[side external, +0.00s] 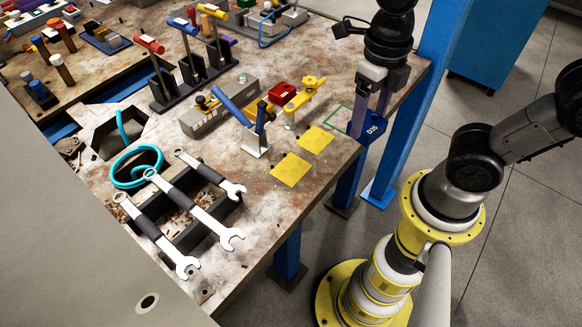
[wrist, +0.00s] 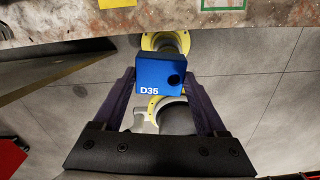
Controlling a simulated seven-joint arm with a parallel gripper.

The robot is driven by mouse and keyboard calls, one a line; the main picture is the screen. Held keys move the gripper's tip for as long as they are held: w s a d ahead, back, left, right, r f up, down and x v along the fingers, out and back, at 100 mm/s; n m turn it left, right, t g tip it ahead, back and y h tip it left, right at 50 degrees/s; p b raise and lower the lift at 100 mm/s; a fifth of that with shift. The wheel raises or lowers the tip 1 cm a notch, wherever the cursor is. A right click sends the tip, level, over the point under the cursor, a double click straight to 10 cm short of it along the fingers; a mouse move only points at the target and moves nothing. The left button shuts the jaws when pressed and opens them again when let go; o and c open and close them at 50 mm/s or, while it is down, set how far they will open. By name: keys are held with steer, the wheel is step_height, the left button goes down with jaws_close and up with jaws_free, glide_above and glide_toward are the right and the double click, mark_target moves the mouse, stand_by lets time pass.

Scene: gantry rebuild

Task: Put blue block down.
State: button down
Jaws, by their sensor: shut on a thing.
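A blue block (side external: 370,129) with a white "D35" label and a dark round hole is held between the purple fingers of my gripper (side external: 370,119). In the wrist view the block (wrist: 152,70) sits between both fingertips, seen against the floor beyond the table edge. In the side view it shows by the right edge of the worn wooden table (side external: 262,215). A green-outlined square (side external: 338,119) lies on the tabletop just left of the gripper; it also shows at the top of the wrist view (wrist: 223,9).
Two yellow squares (side external: 291,169) (side external: 315,139) lie flat beside the green outline. A yellow clamp-like part (side external: 304,92), a red block (side external: 282,94) and a grey holder with blue-handled pliers (side external: 226,107) stand further left. Wrenches (side external: 190,205) lie on a rack at the front. A blue post (side external: 418,100) rises nearby.

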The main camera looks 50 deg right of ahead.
mark_target(366, 133)
steer(key=shift+s+a+r+n, duration=0.2)
steer(key=shift+s+a+n, duration=0.2)
steer(key=shift+a, duration=0.25)
steer(key=shift+s+a+r+n, duration=0.15)
steer(key=shift+s+a+n, duration=0.1)
steer(key=shift+a+n, duration=0.25)
steer(key=shift+w+a+f, duration=0.1)
steer(key=shift+a, duration=0.2)
steer(key=w+a+f, duration=0.1)
steer(key=w+f, duration=0.2)
steer(key=w, duration=0.1)
steer(key=w+a+f, duration=0.2)
steer(key=w+f, duration=0.1)
steer(key=w, duration=0.1)
steer(key=w+a+f, duration=0.1)
steer(key=w+f, duration=0.2)
steer(key=w, duration=0.1)
steer(key=shift+w+a+f, duration=0.25)
steer(key=shift+w+a, duration=0.05)
steer(key=shift+a, duration=0.05)
steer(key=shift+w+f, duration=0.1)
steer(key=shift+f, duration=1.55)
steer(key=shift+f, duration=0.15)
jaws_free()
